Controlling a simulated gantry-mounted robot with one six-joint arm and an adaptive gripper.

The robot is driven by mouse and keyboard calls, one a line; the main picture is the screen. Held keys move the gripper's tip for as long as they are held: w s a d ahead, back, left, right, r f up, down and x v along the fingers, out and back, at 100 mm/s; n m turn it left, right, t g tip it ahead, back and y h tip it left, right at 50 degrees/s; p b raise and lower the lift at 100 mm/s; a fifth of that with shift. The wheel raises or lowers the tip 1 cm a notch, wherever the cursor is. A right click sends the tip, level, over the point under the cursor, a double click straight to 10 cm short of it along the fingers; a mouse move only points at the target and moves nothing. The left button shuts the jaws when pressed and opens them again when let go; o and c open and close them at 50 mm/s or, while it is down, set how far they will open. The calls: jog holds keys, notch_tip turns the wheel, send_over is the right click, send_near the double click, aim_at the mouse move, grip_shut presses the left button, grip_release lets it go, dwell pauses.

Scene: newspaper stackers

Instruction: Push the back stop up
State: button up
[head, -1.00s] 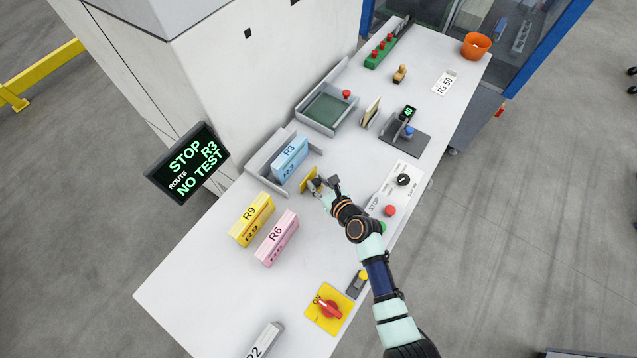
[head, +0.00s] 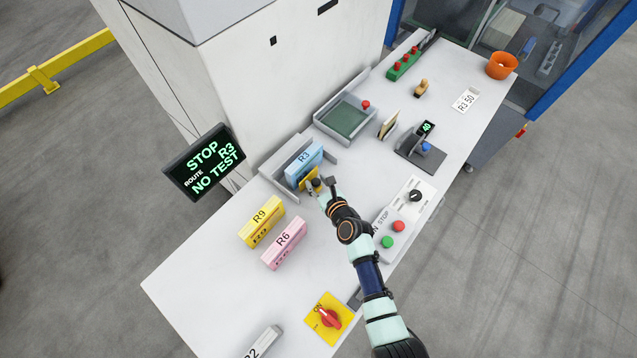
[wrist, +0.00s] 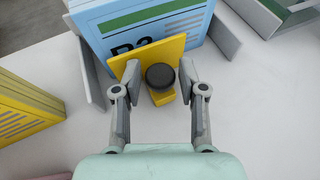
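The back stop is a yellow upright plate (head: 309,180) with a black round knob (wrist: 160,76). It stands close against the near face of the blue R3 bundle (head: 304,163) in the grey bay (head: 287,160). In the wrist view the yellow plate (wrist: 176,48) covers the lower part of the bundle (wrist: 145,20). My gripper (head: 320,187) is at the knob, with one finger on each side. The wrist view shows a gap between each finger and the knob, so my gripper is open.
Yellow R9 (head: 262,220) and pink R6 (head: 284,243) bundles stand at the lower left. The control panel (head: 405,210) with knob and buttons lies right of my arm. A green-floored tray (head: 345,118) is beyond the bay. The screen (head: 204,161) reads STOP, R3, NO TEST.

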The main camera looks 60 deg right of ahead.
jog(key=v, duration=1.2)
jog(key=shift+s, duration=0.1)
